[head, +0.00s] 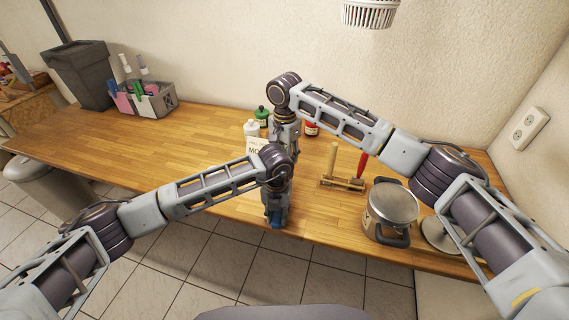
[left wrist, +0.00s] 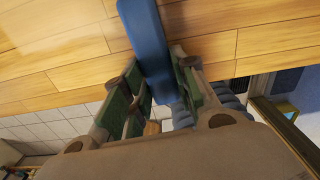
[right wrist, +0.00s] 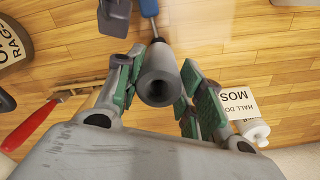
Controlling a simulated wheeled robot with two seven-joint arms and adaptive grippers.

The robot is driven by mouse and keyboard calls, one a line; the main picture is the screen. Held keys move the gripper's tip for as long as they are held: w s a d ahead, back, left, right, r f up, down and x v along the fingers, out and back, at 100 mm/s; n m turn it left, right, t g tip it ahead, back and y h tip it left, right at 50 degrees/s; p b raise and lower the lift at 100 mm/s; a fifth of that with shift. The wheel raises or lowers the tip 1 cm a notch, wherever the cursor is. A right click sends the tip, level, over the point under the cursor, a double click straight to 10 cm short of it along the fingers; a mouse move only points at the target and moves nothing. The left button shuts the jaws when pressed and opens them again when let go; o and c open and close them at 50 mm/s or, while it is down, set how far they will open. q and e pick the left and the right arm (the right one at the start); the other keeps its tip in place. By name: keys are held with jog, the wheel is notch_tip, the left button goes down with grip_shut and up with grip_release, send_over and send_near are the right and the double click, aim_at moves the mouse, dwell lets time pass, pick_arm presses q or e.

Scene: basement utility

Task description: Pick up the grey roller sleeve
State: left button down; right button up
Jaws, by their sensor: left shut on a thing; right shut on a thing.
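The grey roller sleeve (right wrist: 158,78) is between the green-padded fingers of my right gripper (right wrist: 160,85), which is shut on it, its hollow end facing the right wrist camera. A metal rod runs from its far end to a blue handle (right wrist: 149,7). My left gripper (left wrist: 157,95) is shut on a blue handle (left wrist: 147,38), which sticks out past its fingers over the tabletop. In the head view my left gripper (head: 275,213) points down near the table's front edge, with a bit of blue below it.
A pot (head: 390,208) and a wooden rack (head: 340,182) with a red-handled tool (head: 362,163) stand on the right. A white bottle (head: 251,128), a green bottle (head: 262,114) and a red jar (head: 312,129) stand behind my grippers.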

jog(key=shift+r, duration=2.25)
jog(key=shift+r, duration=0.15)
notch_tip(320, 180, up, 6)
jog(key=w+d+r, duration=0.1)
jog(key=w, duration=0.9)
jog(key=shift+d+r, duration=0.35)
pick_arm(q)
jog(key=c, duration=1.1)
grip_release()
jog(key=shift+o, duration=0.2)
